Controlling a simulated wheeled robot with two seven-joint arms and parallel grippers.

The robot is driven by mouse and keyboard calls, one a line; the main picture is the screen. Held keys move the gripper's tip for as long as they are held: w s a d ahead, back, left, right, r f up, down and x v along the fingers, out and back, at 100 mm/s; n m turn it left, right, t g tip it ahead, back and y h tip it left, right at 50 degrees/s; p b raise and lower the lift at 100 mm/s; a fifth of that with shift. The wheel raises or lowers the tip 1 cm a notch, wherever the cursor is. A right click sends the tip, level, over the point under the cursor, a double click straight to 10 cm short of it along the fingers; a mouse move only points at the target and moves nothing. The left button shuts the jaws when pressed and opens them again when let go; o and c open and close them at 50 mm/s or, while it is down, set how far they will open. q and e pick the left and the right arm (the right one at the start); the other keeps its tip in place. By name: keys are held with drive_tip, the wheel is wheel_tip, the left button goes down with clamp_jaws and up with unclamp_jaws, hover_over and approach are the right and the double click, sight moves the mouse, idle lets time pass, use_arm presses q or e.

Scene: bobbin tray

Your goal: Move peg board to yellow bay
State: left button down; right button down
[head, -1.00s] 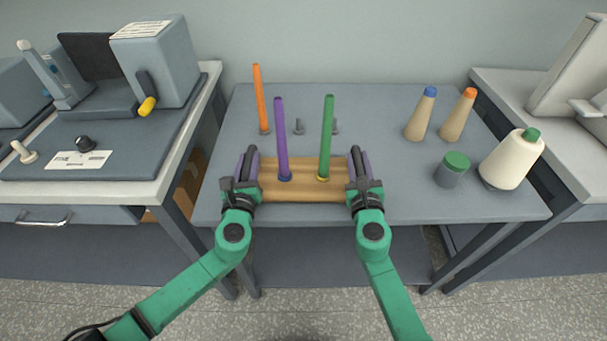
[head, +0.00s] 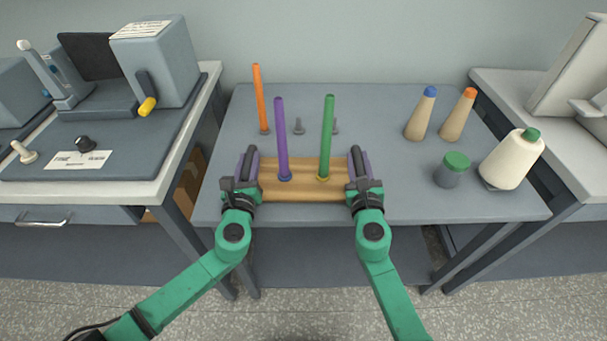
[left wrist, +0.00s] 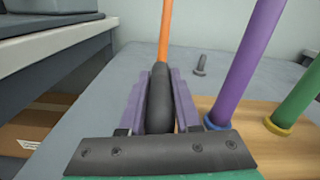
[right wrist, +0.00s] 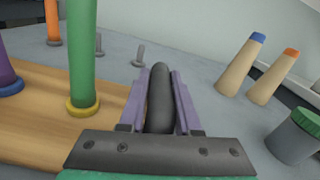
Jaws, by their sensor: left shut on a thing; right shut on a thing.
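The peg board is a wooden board (head: 304,190) on the grey table, with an upright purple peg (head: 281,140) in a blue ring and an upright green peg (head: 327,138) in a yellow ring. A dark handle stands at each end. My left gripper (head: 247,166) is shut on the left handle (left wrist: 159,98). My right gripper (head: 358,166) is shut on the right handle (right wrist: 159,98). The jaws hide part of both handles. I cannot tell whether the board touches the table. I cannot make out a yellow bay in these views.
An orange peg (head: 260,100) and small grey pins (head: 299,127) stand behind the board. Two tan cones (head: 417,120), a green-lidded jar (head: 452,170) and a cream spool (head: 511,160) stand at the right. A side bench (head: 150,185) with a machine is at the left.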

idle(0.6)
